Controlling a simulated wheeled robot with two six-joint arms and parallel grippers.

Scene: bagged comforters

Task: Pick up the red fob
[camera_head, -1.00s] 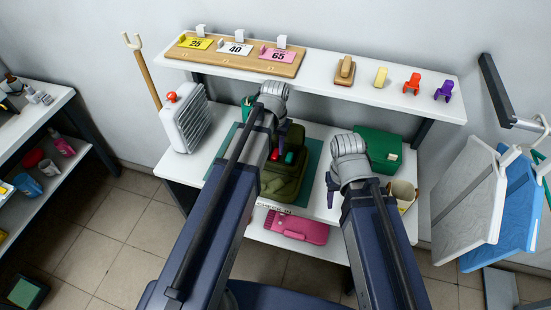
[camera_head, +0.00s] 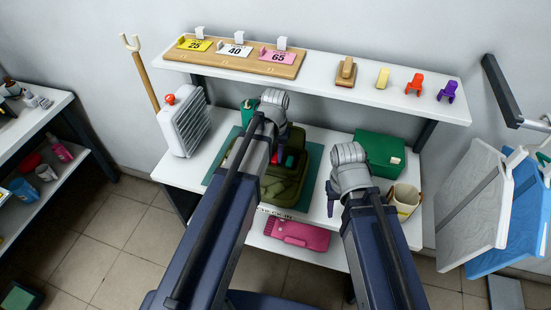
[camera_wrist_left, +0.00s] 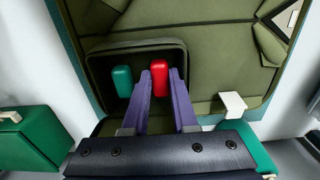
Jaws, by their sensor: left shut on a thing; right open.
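The red fob (camera_wrist_left: 158,76) is between the purple fingertips of my left gripper (camera_wrist_left: 161,84) in the left wrist view, and the jaws are shut on it. A teal fob (camera_wrist_left: 122,81) lies beside it, apart from the fingers, in a pocket of the olive-green case (camera_wrist_left: 215,55). In the head view the case (camera_head: 283,190) lies open on the white bench, and my left arm hides much of the pocket and the left gripper (camera_head: 274,157). My right gripper (camera_head: 332,200) is open and empty, to the right of the case.
A white fan heater (camera_head: 184,122) stands at left. A shelf (camera_head: 325,78) with number cards and small coloured clips hangs above. A pink case (camera_head: 297,234) lies below.

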